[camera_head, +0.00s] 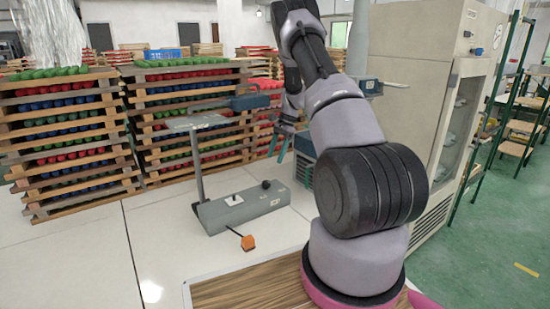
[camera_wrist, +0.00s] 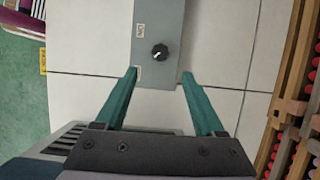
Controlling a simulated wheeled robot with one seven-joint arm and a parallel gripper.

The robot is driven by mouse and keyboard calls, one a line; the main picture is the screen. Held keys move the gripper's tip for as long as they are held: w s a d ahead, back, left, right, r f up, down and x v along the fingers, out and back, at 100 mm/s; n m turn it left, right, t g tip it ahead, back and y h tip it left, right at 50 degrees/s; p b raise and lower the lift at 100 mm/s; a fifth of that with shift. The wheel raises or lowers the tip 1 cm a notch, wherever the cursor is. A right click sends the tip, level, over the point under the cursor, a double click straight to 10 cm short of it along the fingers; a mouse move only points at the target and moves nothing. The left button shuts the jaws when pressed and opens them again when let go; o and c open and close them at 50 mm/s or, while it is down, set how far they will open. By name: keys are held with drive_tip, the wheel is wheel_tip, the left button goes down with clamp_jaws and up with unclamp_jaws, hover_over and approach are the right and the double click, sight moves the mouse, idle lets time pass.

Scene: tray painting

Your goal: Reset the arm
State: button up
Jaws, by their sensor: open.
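My gripper (camera_head: 280,145) hangs at the end of my arm near the middle of the head view, partly hidden behind my own arm. Its two teal fingers also show in the wrist view (camera_wrist: 158,74), spread apart with nothing between them. They point toward a grey box (camera_wrist: 160,20) with a black knob (camera_wrist: 160,52) on the floor, apparently below and beyond the fingertips. The same grey box (camera_head: 240,207) shows in the head view, with an upright post and a flat plate (camera_head: 198,122) at its left end.
Tall stacks of wooden trays (camera_head: 75,145) with red, blue and green pieces stand at the left and behind. A tall beige cabinet (camera_head: 408,95) stands right of my arm. Green floor (camera_head: 490,240) at the right is clear.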

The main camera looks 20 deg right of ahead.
drive_tip(key=s+a+r+n+t, duration=0.1)
drive_tip(key=s+a+r+n, duration=0.2)
drive_tip(key=r, duration=0.6)
drive_tip(key=s+a+r+t, duration=0.1)
drive_tip(key=s+a+r, duration=0.3)
drive_tip(key=r, duration=0.5)
drive_tip(key=s+a+r+n+t, duration=0.2)
drive_tip(key=s+r, duration=0.3)
drive_tip(key=r, duration=0.4)
drive_tip(key=s+a+r+n+t+h, duration=0.1)
drive_tip(key=s+a+r+n+t, duration=0.1)
drive_tip(key=s, duration=0.9)
drive_tip(key=s+a+r+n+t+h, duration=0.1)
drive_tip(key=s+a+r+n, duration=0.3)
drive_tip(key=s, duration=0.8)
drive_tip(key=shift+a+r+t, duration=0.15)
drive_tip(key=shift+r+t, duration=0.45)
drive_tip(key=shift+r, duration=0.3)
